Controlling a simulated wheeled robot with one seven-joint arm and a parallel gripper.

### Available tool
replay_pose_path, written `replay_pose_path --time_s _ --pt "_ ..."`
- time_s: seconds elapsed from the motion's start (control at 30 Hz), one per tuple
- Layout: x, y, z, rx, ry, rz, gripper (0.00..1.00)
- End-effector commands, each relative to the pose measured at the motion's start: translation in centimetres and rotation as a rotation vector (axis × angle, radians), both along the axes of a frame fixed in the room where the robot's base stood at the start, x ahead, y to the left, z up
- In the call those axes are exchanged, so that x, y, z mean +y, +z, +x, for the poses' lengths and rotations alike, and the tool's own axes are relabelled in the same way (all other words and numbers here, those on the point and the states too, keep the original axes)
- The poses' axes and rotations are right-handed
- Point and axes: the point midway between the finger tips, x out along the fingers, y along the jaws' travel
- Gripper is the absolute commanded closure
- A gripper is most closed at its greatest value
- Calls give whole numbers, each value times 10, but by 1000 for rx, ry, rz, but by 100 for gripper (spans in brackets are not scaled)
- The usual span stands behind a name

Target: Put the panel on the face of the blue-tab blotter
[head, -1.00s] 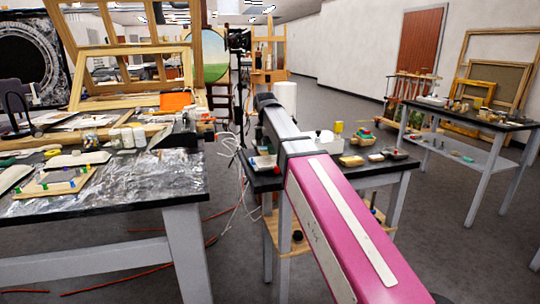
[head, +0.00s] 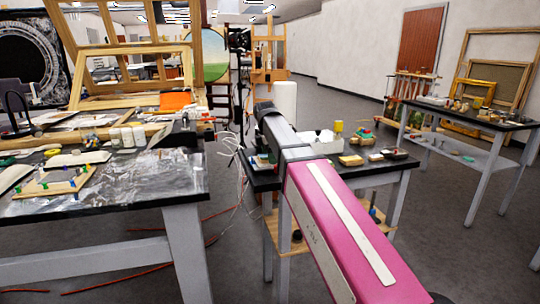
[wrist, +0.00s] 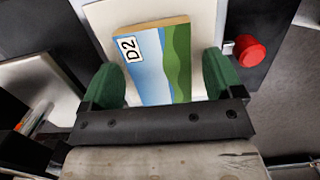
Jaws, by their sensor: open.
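In the wrist view, the panel (wrist: 160,62) is a small painted board with blue sky, green hills, a wooden edge and a "D2" label. It lies tilted in the picture on a cream blotter-like sheet (wrist: 101,23). A round red knob or tab (wrist: 249,51) is at that sheet's right side. My gripper (wrist: 162,78) is open, with green fingers on either side of the panel; I cannot tell if they touch it. No blue tab is clearly visible. In the head view my arm hides my gripper, and I cannot make out the panel.
Another pale flat sheet (wrist: 38,88) lies at left in the wrist view. In the head view, a small table (head: 376,176) holds several small items beyond my pink arm. A cluttered worktable (head: 150,190) stands left, another table (head: 500,124) right. Open floor lies between them.

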Motion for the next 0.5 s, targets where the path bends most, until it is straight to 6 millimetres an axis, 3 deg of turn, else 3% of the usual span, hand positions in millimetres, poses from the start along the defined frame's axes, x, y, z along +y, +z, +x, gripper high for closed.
replay_pose_path --time_s 0.23,0.5 --pt "2 19 0 -1 0 0 14" --pt "8 68 -1 -2 0 1 14"
